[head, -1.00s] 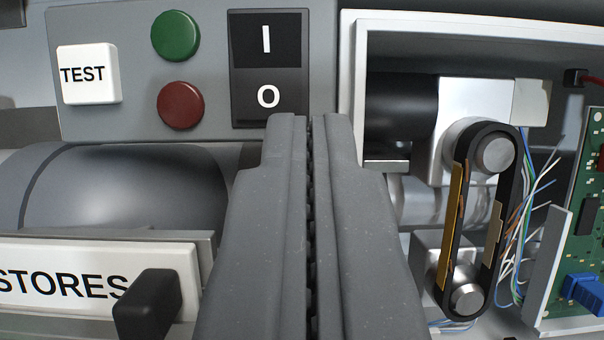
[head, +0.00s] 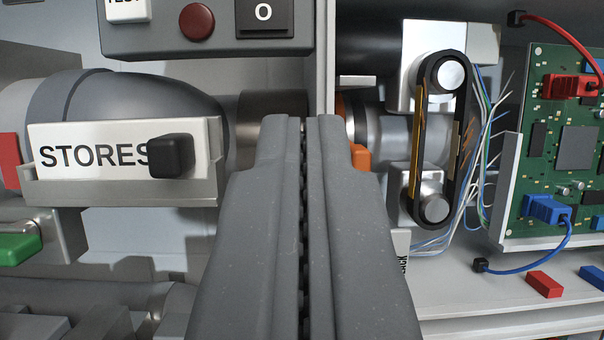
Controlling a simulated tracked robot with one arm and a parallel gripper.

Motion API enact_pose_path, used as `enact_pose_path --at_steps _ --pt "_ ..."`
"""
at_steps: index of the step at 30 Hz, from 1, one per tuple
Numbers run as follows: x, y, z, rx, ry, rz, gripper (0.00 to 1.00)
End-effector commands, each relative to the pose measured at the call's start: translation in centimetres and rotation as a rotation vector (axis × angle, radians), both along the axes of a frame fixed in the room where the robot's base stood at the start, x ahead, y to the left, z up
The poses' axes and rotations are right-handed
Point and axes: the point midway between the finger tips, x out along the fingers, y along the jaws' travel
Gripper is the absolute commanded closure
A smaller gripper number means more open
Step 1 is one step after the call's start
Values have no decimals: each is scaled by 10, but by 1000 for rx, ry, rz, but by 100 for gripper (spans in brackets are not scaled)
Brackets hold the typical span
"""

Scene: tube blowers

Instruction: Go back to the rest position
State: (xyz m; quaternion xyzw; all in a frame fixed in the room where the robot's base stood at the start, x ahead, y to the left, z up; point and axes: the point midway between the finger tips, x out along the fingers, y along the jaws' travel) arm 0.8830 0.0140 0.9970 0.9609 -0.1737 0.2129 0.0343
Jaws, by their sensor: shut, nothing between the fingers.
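My gripper (head: 310,122) fills the lower middle of the head view, with its two grey fingers pressed together and nothing between them. Its tips point at the gap between the grey pipe on the left and the open housing on the right. It appears apart from everything around it. The fingers hide part of what lies behind them.
At left are the STORES panel (head: 100,160) with a black knob (head: 172,156) and a grey pipe (head: 140,105). A button box (head: 150,38) hangs above. At right, the open housing holds a black belt (head: 458,150) and a green circuit board (head: 538,190) with cables.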

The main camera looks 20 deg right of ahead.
Motion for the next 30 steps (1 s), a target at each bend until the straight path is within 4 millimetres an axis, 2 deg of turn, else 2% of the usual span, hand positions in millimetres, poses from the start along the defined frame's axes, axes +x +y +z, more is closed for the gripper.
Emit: enact_pose_path --at_steps 7,11,14,20,26,30 --pt "0 1 1 0 1 2 100" --pt "3 2 19 11 10 21 100" --pt "7 4 48 27 24 53 100" --pt "7 12 122 62 77 139 100" --pt "-7 17 194 83 134 216 100" --pt "-25 21 241 91 177 263 100"
